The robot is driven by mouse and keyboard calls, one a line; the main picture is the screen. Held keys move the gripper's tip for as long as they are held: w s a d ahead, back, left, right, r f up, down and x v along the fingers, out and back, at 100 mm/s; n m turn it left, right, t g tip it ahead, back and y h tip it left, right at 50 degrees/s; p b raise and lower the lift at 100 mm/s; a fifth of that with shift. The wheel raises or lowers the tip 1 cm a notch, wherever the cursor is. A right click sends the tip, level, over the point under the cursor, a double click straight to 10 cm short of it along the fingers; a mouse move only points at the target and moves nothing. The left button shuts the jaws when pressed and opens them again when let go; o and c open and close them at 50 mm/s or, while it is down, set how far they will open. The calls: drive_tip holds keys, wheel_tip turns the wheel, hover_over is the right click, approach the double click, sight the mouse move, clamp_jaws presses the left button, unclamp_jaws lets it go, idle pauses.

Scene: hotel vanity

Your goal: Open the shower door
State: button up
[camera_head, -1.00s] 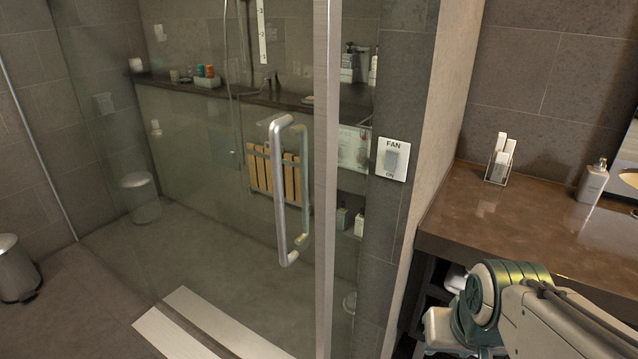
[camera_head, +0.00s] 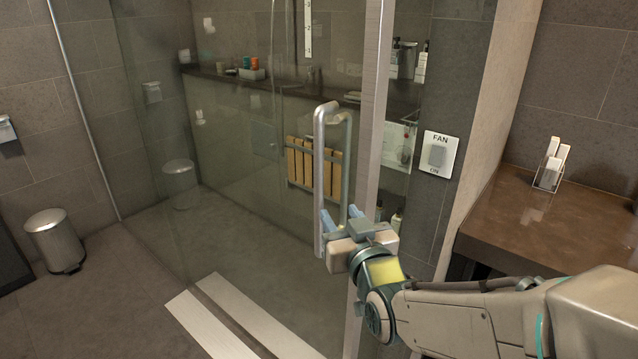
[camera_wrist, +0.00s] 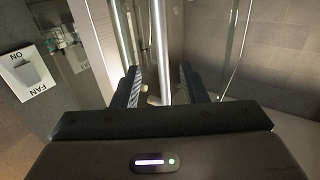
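The glass shower door (camera_head: 240,200) stands in the middle of the head view, with a vertical metal handle (camera_head: 320,180) near its right edge. My gripper (camera_head: 340,222) is at the lower part of the handle. In the wrist view, the gripper (camera_wrist: 160,88) has its two fingers spread apart, with the handle bar (camera_wrist: 161,50) between them. Gaps show on both sides of the bar, so the fingers do not appear to press on it. The exact depth of the bar between the fingers is hard to tell.
A brown counter (camera_head: 525,215) with a small holder (camera_head: 552,165) is at the right. A fan switch plate (camera_head: 439,154) is on the wall beside the door post. A metal bin (camera_head: 55,240) stands on the left floor. Floor in front of the glass is clear.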

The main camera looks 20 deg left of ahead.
sight(321, 183)
drive_tip(key=p+x, duration=0.3)
drive_tip(key=x, duration=1.1)
drive_tip(key=shift+r, duration=0.2)
drive_tip(key=shift+s, duration=0.1)
clamp_jaws()
